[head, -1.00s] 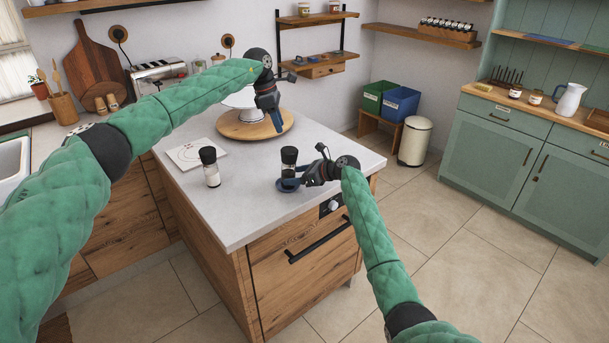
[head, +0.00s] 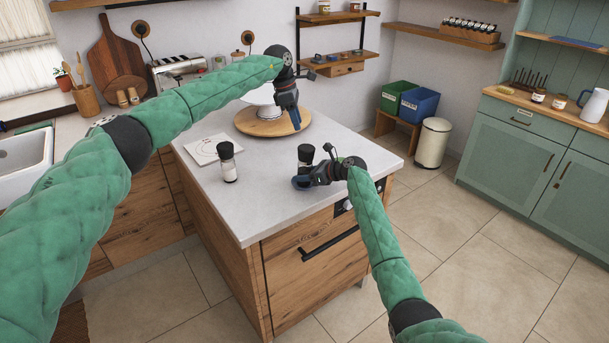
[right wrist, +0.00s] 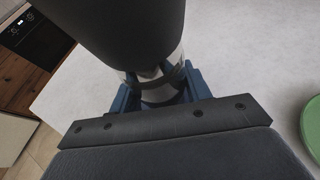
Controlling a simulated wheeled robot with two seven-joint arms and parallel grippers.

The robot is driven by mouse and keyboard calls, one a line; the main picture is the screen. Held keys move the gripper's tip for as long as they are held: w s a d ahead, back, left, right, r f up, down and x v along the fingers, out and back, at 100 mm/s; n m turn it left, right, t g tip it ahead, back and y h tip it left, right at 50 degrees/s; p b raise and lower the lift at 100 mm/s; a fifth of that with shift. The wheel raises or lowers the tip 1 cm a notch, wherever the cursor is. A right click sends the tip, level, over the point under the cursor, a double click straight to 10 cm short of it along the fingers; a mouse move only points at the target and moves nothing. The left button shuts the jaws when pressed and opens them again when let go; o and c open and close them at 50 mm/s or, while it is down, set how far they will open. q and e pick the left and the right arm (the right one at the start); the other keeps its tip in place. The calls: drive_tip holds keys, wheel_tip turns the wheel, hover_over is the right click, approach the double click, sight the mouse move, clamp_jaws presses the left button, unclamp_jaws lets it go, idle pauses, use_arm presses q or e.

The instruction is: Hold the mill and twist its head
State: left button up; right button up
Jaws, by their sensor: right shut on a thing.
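Two mills with black heads stand on the pale worktop of the island. One mill (head: 306,154) is at my right gripper (head: 302,182), which hides its lower body in the head view. In the right wrist view this mill's black head (right wrist: 125,30) is large and close, and its clear body sits between the blue fingers, which are shut on it. The other mill (head: 227,163), with pale contents, stands upright and free to the left. My left gripper (head: 295,122) points down above the worktop, apart from both mills; its finger opening is unclear.
A round wooden board (head: 258,125) with a white stand lies behind, close to my left gripper. A white sheet (head: 205,149) lies at the worktop's left. The worktop (head: 258,205) is clear between the mills and its front edge.

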drive_tip(key=shift+a+h+p, duration=0.1)
drive_tip(key=shift+h+p, duration=0.2)
drive_tip(key=shift+p, duration=0.6)
drive_tip(key=o, duration=0.9)
drive_tip(key=c, duration=0.5)
drive_tip(key=shift+c, duration=0.2)
